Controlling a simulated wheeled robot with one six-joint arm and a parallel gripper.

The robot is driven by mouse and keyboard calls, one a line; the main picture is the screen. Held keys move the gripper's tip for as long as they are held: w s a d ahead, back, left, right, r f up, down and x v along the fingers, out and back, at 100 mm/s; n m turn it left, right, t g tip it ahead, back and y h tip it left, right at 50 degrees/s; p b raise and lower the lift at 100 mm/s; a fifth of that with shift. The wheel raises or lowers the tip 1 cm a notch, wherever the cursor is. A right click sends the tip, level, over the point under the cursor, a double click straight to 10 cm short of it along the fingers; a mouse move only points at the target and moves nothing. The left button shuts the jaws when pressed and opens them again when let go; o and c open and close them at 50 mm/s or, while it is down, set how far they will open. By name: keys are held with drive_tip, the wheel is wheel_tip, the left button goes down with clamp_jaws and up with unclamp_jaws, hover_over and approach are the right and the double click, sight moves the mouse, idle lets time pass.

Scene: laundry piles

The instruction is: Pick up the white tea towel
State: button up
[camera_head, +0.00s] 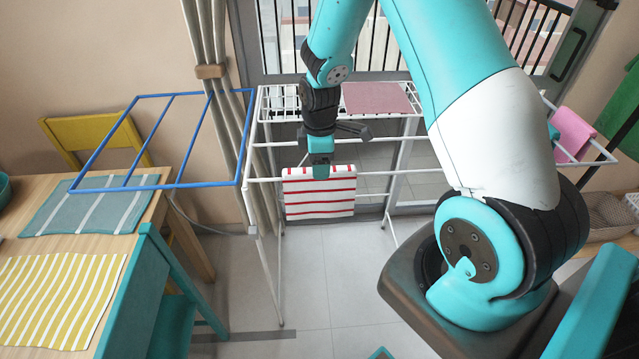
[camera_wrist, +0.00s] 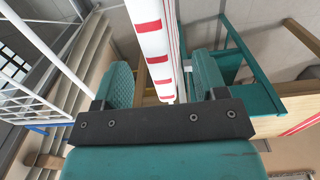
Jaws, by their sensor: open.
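The white tea towel with red stripes (camera_head: 319,199) hangs folded over the front rail of the white drying rack. My gripper (camera_head: 320,168) is at the towel's top edge, pointing down at the rail in the head view. In the wrist view the towel (camera_wrist: 158,45) is seen edge-on between the two open fingers of my gripper (camera_wrist: 163,82). Gaps show between the towel and the finger pads on both sides. The far fingertips' exact depth over the towel is hard to tell.
The white drying rack (camera_head: 265,133) also holds a dusty-pink cloth (camera_head: 376,98) on top and a bright pink cloth (camera_head: 573,135) at right. A blue frame wing (camera_head: 160,187) extends left over a wooden table (camera_head: 150,212) with a blue-grey striped cloth (camera_head: 88,206) and a yellow striped cloth (camera_head: 58,300).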

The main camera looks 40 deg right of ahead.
sight(319, 191)
drive_tip(key=shift+w+f+p, duration=0.15)
drive_tip(key=shift+f+p, duration=0.9)
drive_tip(key=shift+f, duration=1.5)
drive_tip(key=c, duration=1.1)
drive_tip(key=shift+o, duration=0.2)
